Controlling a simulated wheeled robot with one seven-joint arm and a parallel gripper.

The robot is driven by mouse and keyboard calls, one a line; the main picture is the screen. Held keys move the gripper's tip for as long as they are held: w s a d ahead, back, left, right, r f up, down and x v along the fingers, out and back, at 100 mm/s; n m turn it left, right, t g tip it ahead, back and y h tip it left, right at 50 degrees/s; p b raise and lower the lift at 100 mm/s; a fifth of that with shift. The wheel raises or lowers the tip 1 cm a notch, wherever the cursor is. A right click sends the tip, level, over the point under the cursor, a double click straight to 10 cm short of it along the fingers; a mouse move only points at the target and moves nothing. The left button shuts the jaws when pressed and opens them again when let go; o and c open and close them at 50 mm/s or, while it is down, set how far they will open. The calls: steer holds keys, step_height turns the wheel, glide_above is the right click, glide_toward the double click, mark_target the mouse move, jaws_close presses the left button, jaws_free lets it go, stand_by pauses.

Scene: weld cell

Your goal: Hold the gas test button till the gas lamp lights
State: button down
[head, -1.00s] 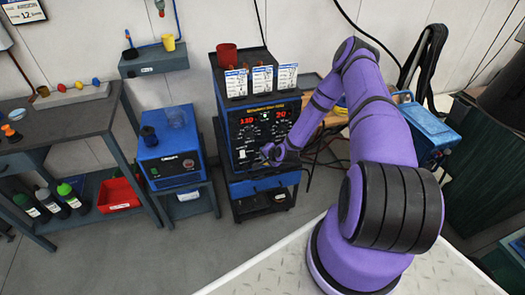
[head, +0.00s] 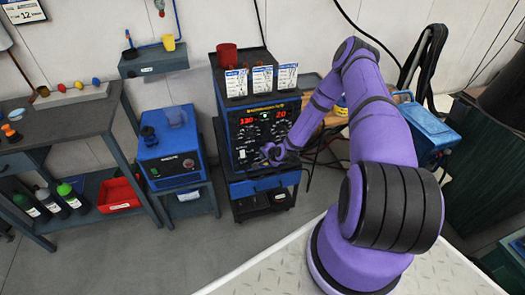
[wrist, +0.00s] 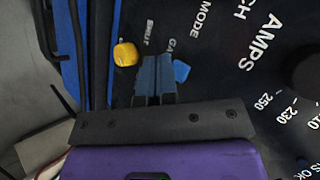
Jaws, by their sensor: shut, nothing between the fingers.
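The blue-black welder (head: 234,118) stands on a cart, its front panel showing red digits and dials. My gripper (head: 265,151) is at the lower part of this panel in the head view. In the wrist view my gripper (wrist: 156,60) has its fingertips together, empty, pointing at the dark panel. A blue button (wrist: 181,71) sits right beside the fingertips, near a partly hidden label starting "GA". I cannot tell whether the fingers touch it. A small pale green spot (head: 264,116) shows between the displays; I cannot tell whether it is the gas lamp.
A yellow knob (wrist: 125,53) sits left of the fingers, near the panel's edge. A red cup (head: 227,54) and white cards (head: 262,79) are on top of the welder. A blue box unit (head: 168,150) stands to the left. Open floor lies in front.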

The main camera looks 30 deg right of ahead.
steer(key=shift+w+d, duration=0.1)
steer(key=shift+w, duration=0.2)
steer(key=shift+w+d, duration=0.15)
steer(key=shift+w, duration=0.3)
stand_by(1.9)
stand_by(0.8)
steer(key=shift+s+a, duration=0.25)
steer(key=shift+s, duration=0.65)
steer(key=s, duration=0.2)
steer(key=s+a, duration=0.1)
steer(key=s, duration=0.1)
steer(key=shift+s+a, duration=0.2)
steer(key=shift+s, duration=0.2)
steer(key=shift+w+r, duration=0.1)
